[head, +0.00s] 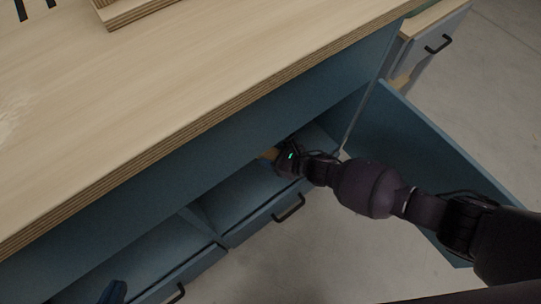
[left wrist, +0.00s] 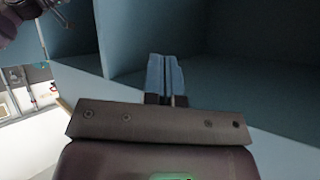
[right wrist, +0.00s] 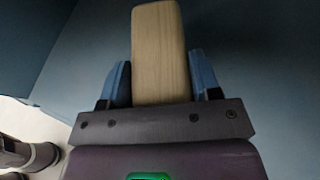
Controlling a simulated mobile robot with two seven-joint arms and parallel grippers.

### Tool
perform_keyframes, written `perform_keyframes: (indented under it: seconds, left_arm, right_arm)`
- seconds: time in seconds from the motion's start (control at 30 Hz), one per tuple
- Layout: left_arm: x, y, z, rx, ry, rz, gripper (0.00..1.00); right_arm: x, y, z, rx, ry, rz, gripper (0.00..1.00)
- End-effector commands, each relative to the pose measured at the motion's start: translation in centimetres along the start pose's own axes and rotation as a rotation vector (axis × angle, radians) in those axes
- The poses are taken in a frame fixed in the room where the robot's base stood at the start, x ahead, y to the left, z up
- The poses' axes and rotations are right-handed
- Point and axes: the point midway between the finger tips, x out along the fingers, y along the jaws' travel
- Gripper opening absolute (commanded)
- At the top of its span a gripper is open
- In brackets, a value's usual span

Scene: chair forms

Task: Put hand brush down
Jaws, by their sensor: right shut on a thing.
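The hand brush (right wrist: 160,50) shows as a pale wooden block between the two blue fingers of my right gripper (right wrist: 160,82) in the right wrist view. Its bristles are not visible. In the head view my right gripper (head: 276,155) reaches into the blue cabinet below the worktop, and a small tan part of the brush (head: 268,154) shows at its tip. I cannot tell whether the brush touches the cabinet floor. My left gripper (left wrist: 166,75) is shut and empty, in front of blue cabinet panels. Only its blue fingertips (head: 114,292) show at the lower left in the head view.
The wooden worktop (head: 150,120) overhangs the cabinet. An open blue door (head: 420,150) stands to the right, behind my right arm. Below the opening are drawer fronts with black handles (head: 289,208). A divider (head: 205,222) separates two compartments. Grey floor lies in front.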

Motion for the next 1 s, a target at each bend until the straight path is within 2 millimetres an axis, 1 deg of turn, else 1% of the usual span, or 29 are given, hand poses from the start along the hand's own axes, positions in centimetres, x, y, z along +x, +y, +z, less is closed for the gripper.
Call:
perform_keyframes:
  seconds: [0.03,0.13,0.43,0.63,0.67,0.8,1.0]
  left_arm:
    - [0.0,0.1,0.6,-0.006,0.0,-0.001,0.0]
    - [0.0,-0.1,0.5,-0.015,0.022,-0.007,0.0]
    - [0.0,-0.2,0.1,-0.02,0.042,-0.011,0.0]
    - [0.0,-0.2,0.3,-0.024,0.046,-0.012,0.0]
    - [0.0,-0.2,0.2,-0.024,0.05,-0.013,0.0]
    - [0.0,-0.2,0.1,-0.024,0.051,-0.013,0.0]
    - [0.0,-0.2,0.1,-0.024,0.05,-0.013,0.0]
  right_arm:
    - [0.4,0.4,-1.6,0.01,0.007,0.004,0.3]
    - [0.8,0.4,-2.5,0.008,0.007,0.003,0.3]
    - [0.9,0.1,-2.3,0.002,0.001,0.001,0.3]
    - [1.0,0.2,-2.8,0.004,0.003,0.001,0.3]
    - [1.0,0.2,-2.8,0.003,0.003,0.001,0.6]
    - [1.0,0.1,-2.7,0.002,0.003,0.001,0.82]
    - [1.0,0.1,-2.7,0.002,0.003,0.001,0.83]
